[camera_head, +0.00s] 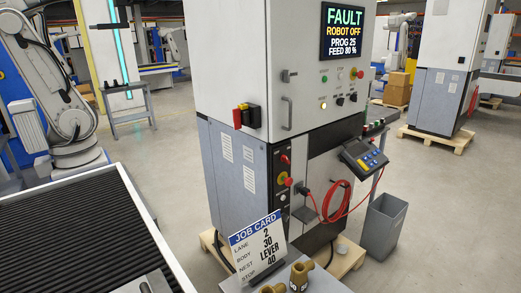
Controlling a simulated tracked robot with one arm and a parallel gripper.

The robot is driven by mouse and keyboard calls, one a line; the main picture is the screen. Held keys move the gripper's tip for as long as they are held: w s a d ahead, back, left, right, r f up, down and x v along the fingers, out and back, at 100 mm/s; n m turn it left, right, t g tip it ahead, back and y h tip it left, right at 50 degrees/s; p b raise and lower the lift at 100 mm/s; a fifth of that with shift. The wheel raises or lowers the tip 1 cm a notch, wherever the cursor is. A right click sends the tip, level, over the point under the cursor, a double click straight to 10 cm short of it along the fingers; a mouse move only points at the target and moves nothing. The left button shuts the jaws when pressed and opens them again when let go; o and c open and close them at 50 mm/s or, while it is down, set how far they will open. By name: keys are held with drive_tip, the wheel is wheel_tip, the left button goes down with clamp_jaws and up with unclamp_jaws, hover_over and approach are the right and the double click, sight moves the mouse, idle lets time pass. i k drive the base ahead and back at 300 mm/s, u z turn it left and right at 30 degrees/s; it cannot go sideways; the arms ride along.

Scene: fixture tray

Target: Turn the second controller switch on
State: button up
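The white controller cabinet (240,60) stands in the middle of the camera_head view. Its screen (344,31) reads FAULT, ROBOT OFF, PROG 25, FEED 80 %. Below the screen is a panel with an upper row of small lamps or buttons and a red button (354,73). The lower row has a lit pale button (323,105) and two dark knobs, one in the middle (339,101) and one at right (353,97). Their settings and labels are too small to read. A red and black switch (245,116) sits on the cabinet's left edge. My gripper is not visible.
A job card (258,243) and brass parts (301,273) stand at the front bottom. A ribbed conveyor (80,235) lies at left. A teach pendant (362,157) with red cable (337,205) hangs at right, above a grey bin (384,225).

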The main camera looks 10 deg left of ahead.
sight(283, 158)
drive_tip(key=u, duration=0.15)
drive_tip(key=i, duration=0.3)
drive_tip(key=z, duration=1.45)
drive_tip(key=i, duration=4.2)
drive_tip(key=u, duration=0.75)
